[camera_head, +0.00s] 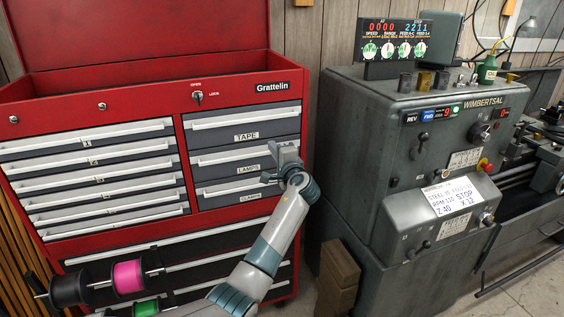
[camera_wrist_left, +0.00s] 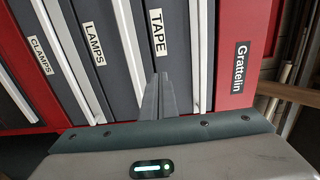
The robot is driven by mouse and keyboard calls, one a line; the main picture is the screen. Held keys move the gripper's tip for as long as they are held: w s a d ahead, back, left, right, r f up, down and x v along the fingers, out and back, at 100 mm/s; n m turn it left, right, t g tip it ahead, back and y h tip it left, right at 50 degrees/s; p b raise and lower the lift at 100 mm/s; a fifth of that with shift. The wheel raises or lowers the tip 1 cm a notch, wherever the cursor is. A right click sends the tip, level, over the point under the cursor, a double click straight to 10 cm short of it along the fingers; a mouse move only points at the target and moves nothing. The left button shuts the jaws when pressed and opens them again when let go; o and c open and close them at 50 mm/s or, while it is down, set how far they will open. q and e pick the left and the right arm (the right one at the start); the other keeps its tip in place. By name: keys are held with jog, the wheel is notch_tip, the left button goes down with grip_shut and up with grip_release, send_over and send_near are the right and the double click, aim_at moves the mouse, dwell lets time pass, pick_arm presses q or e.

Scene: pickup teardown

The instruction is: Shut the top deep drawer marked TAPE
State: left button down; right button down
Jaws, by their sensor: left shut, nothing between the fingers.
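The TAPE drawer (camera_head: 217,136) is the top deep drawer in the right column of the red tool chest. Its grey front looks flush or nearly flush with the drawers below; no open gap shows. It also shows sideways in the wrist view (camera_wrist_left: 172,70), with its pale handle beside the label. My left gripper (camera_head: 284,150) is shut and empty, in front of the right part of the deep drawers. In the wrist view its fingers (camera_wrist_left: 157,90) overlap the TAPE front near the label; whether they touch it I cannot tell. My right gripper is not in view.
The LAMPS drawer (camera_head: 215,161) and CLAMPS drawer (camera_head: 215,190) sit below, looking shut. Several shallow drawers (camera_head: 95,165) fill the left column. A grey lathe (camera_head: 400,170) stands close on the right. Spools, one pink (camera_head: 128,277), are at the lower left.

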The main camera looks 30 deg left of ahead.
pick_arm(q)
jog(key=b+v, duration=0.2)
jog(key=v, duration=0.5)
jog(key=shift+s+d, duration=0.15)
jog(key=shift+d, duration=0.1)
